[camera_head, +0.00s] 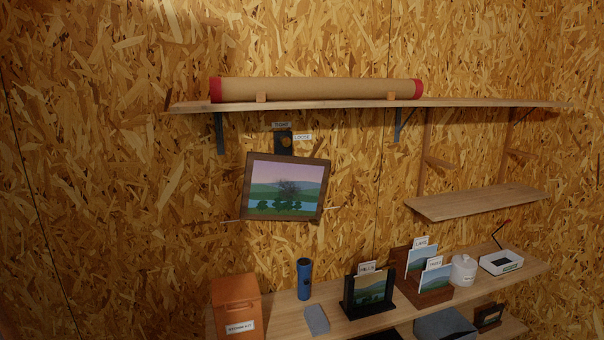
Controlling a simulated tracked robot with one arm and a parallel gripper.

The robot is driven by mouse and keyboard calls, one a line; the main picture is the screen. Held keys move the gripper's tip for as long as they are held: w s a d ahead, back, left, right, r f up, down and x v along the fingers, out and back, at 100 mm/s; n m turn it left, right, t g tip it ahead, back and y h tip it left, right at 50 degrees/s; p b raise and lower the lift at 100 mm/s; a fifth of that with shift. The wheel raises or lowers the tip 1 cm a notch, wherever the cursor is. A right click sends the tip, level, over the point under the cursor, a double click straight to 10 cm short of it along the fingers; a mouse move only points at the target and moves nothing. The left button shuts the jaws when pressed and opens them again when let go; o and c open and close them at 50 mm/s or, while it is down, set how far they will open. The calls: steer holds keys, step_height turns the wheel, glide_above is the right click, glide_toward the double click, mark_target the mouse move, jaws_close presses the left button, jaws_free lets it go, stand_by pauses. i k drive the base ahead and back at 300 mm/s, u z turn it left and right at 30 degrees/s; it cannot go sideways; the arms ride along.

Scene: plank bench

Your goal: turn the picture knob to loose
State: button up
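A framed landscape picture (285,187) hangs tilted on the chipboard wall, below the long upper shelf. Just above its top edge is a dark plate (279,147) with a small round knob (286,142) on it. A label reading TIGHT (282,125) sits above the knob, and a label reading LOOSE (302,137) sits to its right. The knob is too small to tell which label it points to. My gripper does not show in this view, and nothing is touching the picture or knob.
The upper shelf (470,104) carries a long cardboard tube (320,90) with red ends. The lower bench (283,322) holds an orange box (235,304), a blue flashlight (304,279), card holders, a white jar (463,270) and a white device (501,262). A small shelf (478,202) at right is empty.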

mark_target(285, 141)
steer(key=u, duration=2.55)
steer(key=k, duration=1.4)
steer(key=z, duration=2)
steer(key=i, duration=1)
